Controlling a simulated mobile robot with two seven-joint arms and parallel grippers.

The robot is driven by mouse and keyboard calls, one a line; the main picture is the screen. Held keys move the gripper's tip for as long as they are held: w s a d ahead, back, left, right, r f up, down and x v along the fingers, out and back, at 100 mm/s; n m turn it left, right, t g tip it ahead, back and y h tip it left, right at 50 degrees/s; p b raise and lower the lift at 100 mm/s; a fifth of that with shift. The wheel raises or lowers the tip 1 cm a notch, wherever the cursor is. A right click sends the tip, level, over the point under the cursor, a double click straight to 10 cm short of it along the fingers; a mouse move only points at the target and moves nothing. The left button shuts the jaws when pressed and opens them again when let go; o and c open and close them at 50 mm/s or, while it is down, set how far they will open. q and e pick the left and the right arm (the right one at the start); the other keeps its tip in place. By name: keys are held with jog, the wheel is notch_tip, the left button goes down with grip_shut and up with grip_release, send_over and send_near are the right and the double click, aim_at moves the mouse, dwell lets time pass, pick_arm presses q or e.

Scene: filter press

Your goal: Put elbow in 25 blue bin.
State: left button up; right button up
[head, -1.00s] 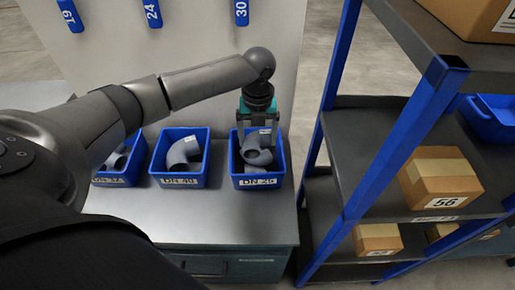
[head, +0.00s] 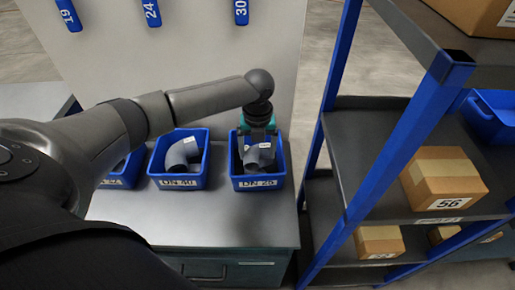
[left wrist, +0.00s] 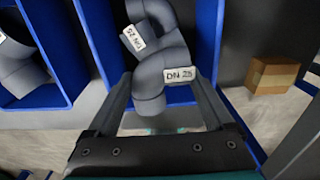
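My left gripper (head: 259,142) is down inside the blue bin labelled DN 25 (head: 258,183), at the right end of the row of bins. It is shut on a grey elbow with a DN 25 label, which shows between its fingers in the left wrist view (left wrist: 152,90). Another grey elbow (left wrist: 158,14), also labelled, lies in the same bin, against or very close to the held one. The arm partly hides the bin's inside in the head view. My right gripper is not in view.
A blue DN 40 bin (head: 178,183) holding an elbow stands to the left, with another blue bin (head: 122,180) beyond, partly behind my arm. A shelf rack with a blue post (head: 375,185) and cardboard boxes (head: 440,185) stands close on the right.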

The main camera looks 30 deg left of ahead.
aim_at(258, 151)
pick_arm(q)
jog(key=shift+o, duration=1)
notch_tip(258, 151, up, 13)
jog(key=p, duration=0.3)
jog(key=shift+r, duration=0.15)
